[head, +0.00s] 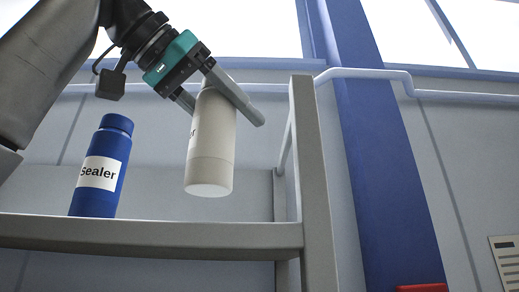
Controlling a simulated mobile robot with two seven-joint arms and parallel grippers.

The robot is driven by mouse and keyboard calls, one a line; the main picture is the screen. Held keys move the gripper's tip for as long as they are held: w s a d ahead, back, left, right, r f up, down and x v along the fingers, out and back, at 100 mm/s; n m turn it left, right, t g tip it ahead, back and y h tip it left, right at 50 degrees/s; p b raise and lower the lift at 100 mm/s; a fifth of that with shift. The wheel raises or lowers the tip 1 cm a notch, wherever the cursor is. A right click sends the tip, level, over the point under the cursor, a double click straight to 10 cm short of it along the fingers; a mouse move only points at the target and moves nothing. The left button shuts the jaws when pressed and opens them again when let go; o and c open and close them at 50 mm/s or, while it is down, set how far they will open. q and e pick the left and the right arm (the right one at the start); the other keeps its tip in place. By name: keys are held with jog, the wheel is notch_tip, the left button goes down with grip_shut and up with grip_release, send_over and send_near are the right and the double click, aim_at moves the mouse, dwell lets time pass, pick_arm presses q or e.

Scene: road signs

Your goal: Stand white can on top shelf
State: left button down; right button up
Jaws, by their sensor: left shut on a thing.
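The white can (211,150) is held by my left gripper (222,108) in the head view. The gripper is shut around its upper part, with one finger crossing the front of the can. The can is slightly tilted and its underside shows. It appears above the top shelf (150,234), whose front edge runs across the lower left; the shelf's upper surface is hidden from this low angle. My right gripper is not in view.
A blue bottle labelled "Sealer" (96,192) stands on the shelf to the left of the can. A grey shelf post (312,180) rises to the right of the can. The shelf between bottle and post looks clear. A blue column (385,150) stands behind, at right.

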pick_arm(q)
jog(key=f+p+x, duration=0.1)
jog(key=x, duration=0.6)
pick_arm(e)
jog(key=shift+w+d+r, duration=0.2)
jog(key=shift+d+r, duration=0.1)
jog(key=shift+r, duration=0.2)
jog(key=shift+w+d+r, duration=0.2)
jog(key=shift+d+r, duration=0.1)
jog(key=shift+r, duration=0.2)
pick_arm(q)
jog(key=shift+s, duration=0.1)
jog(key=shift+a, duration=0.1)
jog(key=shift+c, duration=0.2)
grip_release()
jog(key=shift+f, duration=0.15)
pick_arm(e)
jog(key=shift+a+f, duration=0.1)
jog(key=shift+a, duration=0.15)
